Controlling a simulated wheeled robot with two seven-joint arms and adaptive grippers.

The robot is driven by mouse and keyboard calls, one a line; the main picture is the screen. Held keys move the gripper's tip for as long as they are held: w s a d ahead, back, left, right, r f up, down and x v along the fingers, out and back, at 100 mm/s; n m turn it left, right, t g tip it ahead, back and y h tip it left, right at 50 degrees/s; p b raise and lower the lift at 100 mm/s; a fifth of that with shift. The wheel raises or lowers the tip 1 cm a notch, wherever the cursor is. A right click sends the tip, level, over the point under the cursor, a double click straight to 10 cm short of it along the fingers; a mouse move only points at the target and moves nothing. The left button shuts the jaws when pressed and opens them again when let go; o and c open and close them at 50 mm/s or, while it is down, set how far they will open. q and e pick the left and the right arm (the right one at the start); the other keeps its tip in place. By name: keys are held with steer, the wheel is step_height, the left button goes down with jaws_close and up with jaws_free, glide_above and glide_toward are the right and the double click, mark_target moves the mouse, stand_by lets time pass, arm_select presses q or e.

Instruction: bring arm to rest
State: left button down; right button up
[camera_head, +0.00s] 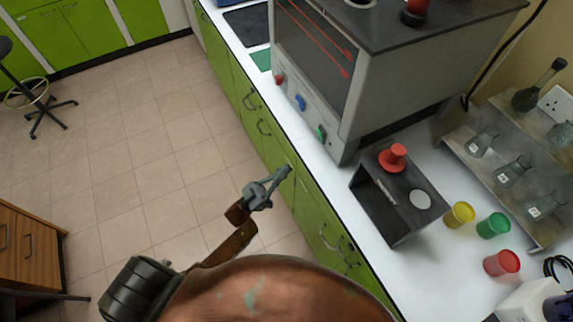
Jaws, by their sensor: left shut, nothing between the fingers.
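My left gripper (284,173) shows at the middle of the picture, at the end of my arm. It appears over the floor and just left of the green counter front. Its fingers are together, with nothing held, and point up and right. My right gripper is not in view.
A white counter (448,283) runs along the right. It carries a grey oven (385,85), a dark stand (401,231) with a red knobbed piece (393,157), yellow (459,215), green (493,226) and red (502,263) cups, and a flask rack (478,170). The tiled floor (130,150) at left is open.

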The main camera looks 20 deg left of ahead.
arm_select(q)
steer(key=a+f+n+g+y+p, duration=0.15)
steer(key=f+y, duration=0.25)
steer(key=f, duration=0.5)
steer(key=a+f+n+g+y, duration=0.1)
steer(key=a+f+n+y, duration=0.3)
steer(key=f, duration=0.6)
steer(key=s+a+f+g+y, duration=0.1)
steer(key=s+f+g+y, duration=0.1)
steer(key=s+f, duration=0.35)
steer(key=s+a+f+g+y+p, duration=0.1)
steer(key=s+a+f+g+y, duration=0.1)
steer(key=f, duration=0.7)
steer(key=s+a+f+g+y, duration=0.1)
steer(key=s+f+g, duration=0.1)
steer(key=s+f, duration=0.35)
steer(key=s+a+f+g+y+p, duration=0.25)
steer(key=s+f+g, duration=0.35)
steer(key=s+f, duration=1)
steer(key=s+f+g, duration=0.2)
steer(key=s+g, duration=0.3)
steer(key=s, duration=1.8)
steer(key=shift+f+n, duration=0.2)
steer(key=shift+n, duration=0.15)
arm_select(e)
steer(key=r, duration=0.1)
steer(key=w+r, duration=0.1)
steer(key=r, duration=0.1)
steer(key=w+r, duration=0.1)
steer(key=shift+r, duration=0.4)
